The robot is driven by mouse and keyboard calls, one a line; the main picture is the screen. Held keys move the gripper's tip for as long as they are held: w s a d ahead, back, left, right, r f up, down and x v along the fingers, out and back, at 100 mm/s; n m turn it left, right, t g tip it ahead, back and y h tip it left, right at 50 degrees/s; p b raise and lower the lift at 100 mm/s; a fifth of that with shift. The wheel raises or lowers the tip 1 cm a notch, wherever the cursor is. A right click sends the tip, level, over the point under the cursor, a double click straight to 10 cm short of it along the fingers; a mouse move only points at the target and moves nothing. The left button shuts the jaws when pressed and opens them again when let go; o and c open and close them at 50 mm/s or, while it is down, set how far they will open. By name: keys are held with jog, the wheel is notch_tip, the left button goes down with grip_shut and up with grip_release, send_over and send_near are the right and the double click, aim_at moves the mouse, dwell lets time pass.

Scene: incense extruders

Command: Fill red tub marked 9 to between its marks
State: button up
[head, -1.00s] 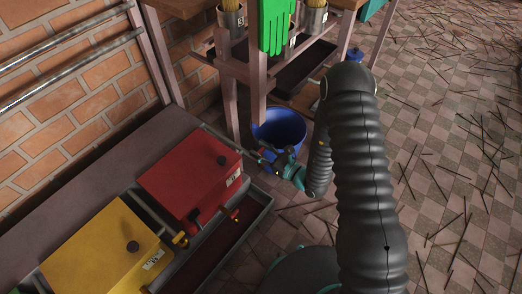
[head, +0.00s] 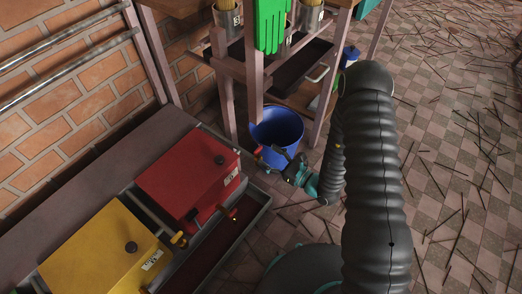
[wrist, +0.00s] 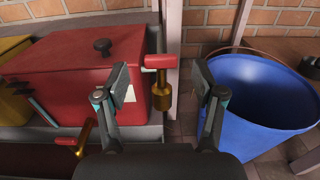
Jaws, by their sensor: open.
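A red lidded box (head: 180,180) with a black knob and a white label stands behind a trough; its label is too small to read. It fills the left of the wrist view (wrist: 75,70). I cannot tell whether this is the tub marked 9, and no fill marks show. A brass tap with a red handle (wrist: 160,62) sticks out by the box's right side, between my open fingers in the wrist view and apart from them. Another red-handled tap (head: 229,213) is at the box's front. My gripper (head: 272,158) is open and empty, beside the blue bucket (head: 278,127).
A yellow box (head: 95,250) stands left of the red one. The dark trough (head: 215,250) runs along their front. A wooden rack (head: 222,90) holds metal cups (head: 312,17) and a green glove (head: 270,25). Loose sticks litter the tiled floor on the right.

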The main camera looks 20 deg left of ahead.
jog(key=v, duration=0.7)
jog(key=shift+a, duration=0.1)
dwell(0.4)
